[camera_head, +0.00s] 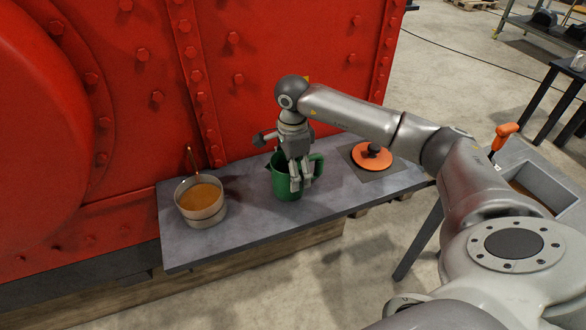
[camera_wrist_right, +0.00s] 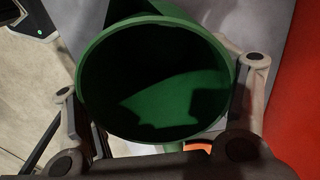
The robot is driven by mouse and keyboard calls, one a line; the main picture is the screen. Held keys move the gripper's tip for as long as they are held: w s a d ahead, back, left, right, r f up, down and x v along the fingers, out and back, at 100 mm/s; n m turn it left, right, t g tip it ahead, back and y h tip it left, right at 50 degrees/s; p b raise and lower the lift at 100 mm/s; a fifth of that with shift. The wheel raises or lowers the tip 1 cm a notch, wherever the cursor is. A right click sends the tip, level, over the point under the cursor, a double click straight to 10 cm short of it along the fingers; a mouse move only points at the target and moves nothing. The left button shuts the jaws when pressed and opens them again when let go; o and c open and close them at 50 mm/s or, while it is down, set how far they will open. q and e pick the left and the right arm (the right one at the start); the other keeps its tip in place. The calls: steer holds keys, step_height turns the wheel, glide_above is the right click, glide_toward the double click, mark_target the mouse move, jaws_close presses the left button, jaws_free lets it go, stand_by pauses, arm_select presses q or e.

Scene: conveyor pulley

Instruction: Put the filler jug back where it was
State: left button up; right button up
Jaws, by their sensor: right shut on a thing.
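The green filler jug (camera_head: 287,184) is upright at the middle of the grey shelf (camera_head: 340,192) along the red machine. Its handle points right in the head view. My right gripper (camera_head: 300,180) comes down over it from above and is shut on the jug. In the right wrist view the jug (camera_wrist_right: 155,80) fills the middle with its open mouth toward the camera, a finger on either side. Its inside looks dark and empty. I cannot tell whether its base touches the shelf. My left gripper is not in view.
A pot of brown liquid (camera_head: 202,200) with a handle sticking up stands left on the shelf. An orange lid with a black knob (camera_head: 371,156) lies on a dark plate to the right. The red machine wall (camera_head: 150,90) rises right behind. The shelf's front strip is clear.

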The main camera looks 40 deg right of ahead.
steer(key=o, duration=2)
steer(key=shift+o, duration=0.2)
steer(key=shift+r, duration=0.1)
steer(key=shift+r+p, duration=0.25)
steer(key=shift+p, duration=0.05)
step_height(320, 180, up, 12)
steer(key=b, duration=0.1)
steer(key=shift+f, duration=0.15)
